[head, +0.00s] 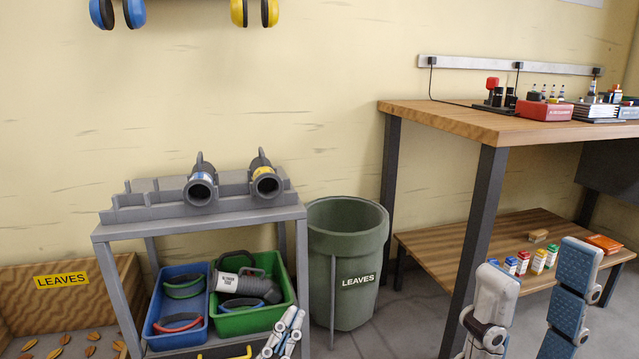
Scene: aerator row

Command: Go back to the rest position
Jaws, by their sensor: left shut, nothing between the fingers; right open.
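My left gripper (295,313) shows at the bottom centre of the head view, in front of the grey stand. Its two fingers are together, with nothing between them. My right gripper (540,260) is at the bottom right, larger and nearer the camera. Its two fingers stand wide apart with nothing between them, in front of the workbench's lower shelf. The rest of both arms is out of view.
The grey stand (205,226) carries two dark tubes (201,187) on top and blue (180,338) and green (254,322) bins below. A green LEAVES barrel (345,250) stands beside it. The wooden workbench (470,122) is at right, a leaf box (60,262) at left.

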